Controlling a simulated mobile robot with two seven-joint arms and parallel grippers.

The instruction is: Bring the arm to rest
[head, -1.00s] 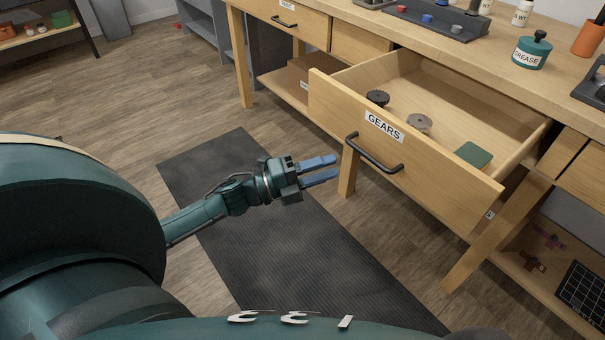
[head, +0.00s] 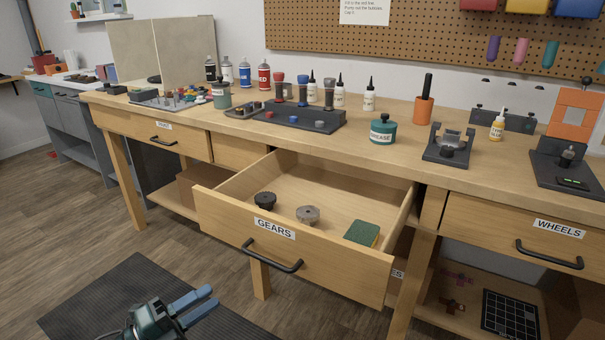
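My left gripper (head: 197,305) shows at the bottom left of the head view, low over the dark floor mat. Its two blue fingers are apart with nothing between them. It is clear of the bench, to the left of and below the open GEARS drawer (head: 330,262). Most of my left arm is below the picture's edge. My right gripper is not in view.
The GEARS drawer sticks out from the workbench (head: 300,146) and holds a black gear (head: 265,199), a grey gear (head: 308,214) and a green block (head: 362,233). The WHEELS drawer (head: 510,240) is shut. Free floor lies over the dark mat (head: 95,300).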

